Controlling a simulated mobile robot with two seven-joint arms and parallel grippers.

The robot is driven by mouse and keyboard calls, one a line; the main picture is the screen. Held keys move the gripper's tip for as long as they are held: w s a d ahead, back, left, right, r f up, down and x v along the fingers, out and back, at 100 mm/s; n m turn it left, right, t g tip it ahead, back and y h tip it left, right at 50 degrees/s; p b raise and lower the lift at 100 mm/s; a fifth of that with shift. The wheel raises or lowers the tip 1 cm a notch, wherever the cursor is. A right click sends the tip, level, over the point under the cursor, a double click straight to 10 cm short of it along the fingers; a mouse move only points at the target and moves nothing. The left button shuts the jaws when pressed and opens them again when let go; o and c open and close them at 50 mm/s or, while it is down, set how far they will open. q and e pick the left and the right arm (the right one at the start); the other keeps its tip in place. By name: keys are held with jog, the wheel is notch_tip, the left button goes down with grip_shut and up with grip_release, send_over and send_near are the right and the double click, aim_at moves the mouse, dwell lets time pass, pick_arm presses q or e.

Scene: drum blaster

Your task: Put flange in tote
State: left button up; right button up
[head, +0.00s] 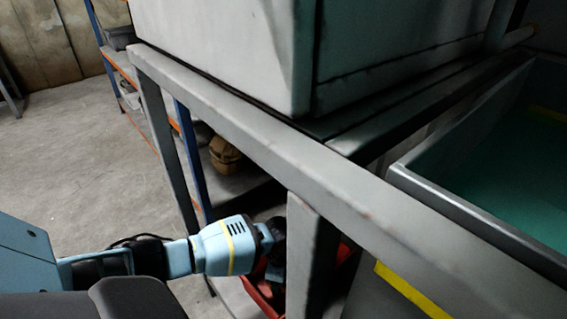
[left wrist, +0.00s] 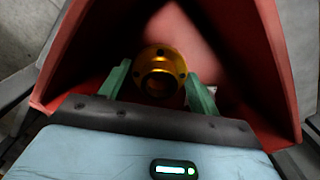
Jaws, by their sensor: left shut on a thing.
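A gold flange (left wrist: 160,54), a round part with a central hole and small bolt holes, sits between the green fingers of my left gripper (left wrist: 159,84) in the left wrist view. The gripper is shut on it. A red tote (left wrist: 262,62) surrounds the flange and fingers, with its walls rising on both sides. In the head view my left gripper (head: 275,243) reaches behind a grey leg of the frame, and its fingers and the flange are hidden. Part of the red tote (head: 262,293) shows below it. My right gripper is in neither view.
A grey metal frame (head: 225,118) with a leg (head: 308,255) stands close to my left wrist. A large grey cabinet (head: 220,45) sits on it, with a teal-lined basin (head: 480,215) at right. Shelving (head: 118,62) stands behind; bare floor (head: 60,160) lies left.

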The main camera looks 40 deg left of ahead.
pick_arm(q)
jog(key=shift+w, duration=0.1)
jog(key=shift+f, duration=0.35)
notch_tip(320, 180, down, 4)
jog(key=b, duration=0.2)
jog(key=shift+f+b, duration=0.2)
jog(key=shift+b, duration=0.2)
jog(key=shift+r, duration=0.1)
jog(key=shift+f, duration=0.25)
jog(key=o, duration=1.2)
jog(key=shift+o, duration=0.2)
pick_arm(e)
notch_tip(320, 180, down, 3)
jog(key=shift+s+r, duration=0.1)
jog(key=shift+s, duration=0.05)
